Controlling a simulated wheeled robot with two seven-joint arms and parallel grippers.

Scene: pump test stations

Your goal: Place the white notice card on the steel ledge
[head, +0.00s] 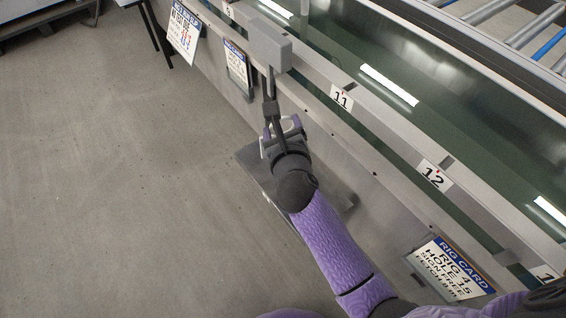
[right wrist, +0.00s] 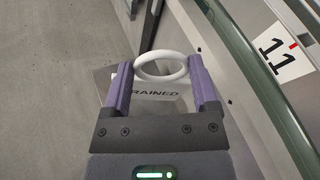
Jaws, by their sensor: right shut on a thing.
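The white notice card (right wrist: 160,88) hangs below a white ring handle (right wrist: 162,67) in the right wrist view; the letters "RAINED" show on it. My right gripper (right wrist: 162,78) is shut on the card at its ring, one purple finger on each side. In the head view my right gripper (head: 281,136) is beside the station wall, above a grey steel ledge (head: 253,168). My arm hides part of the ledge. I cannot tell whether the card touches it. My left gripper is not in view.
A grey box on a post (head: 268,46) stands just beyond my right gripper. Rig cards (head: 450,268) hang along the wall, with another (head: 238,68) further back. Number plates 11 (head: 342,97) and 12 (head: 434,175) mark the rail. The floor to the left is clear.

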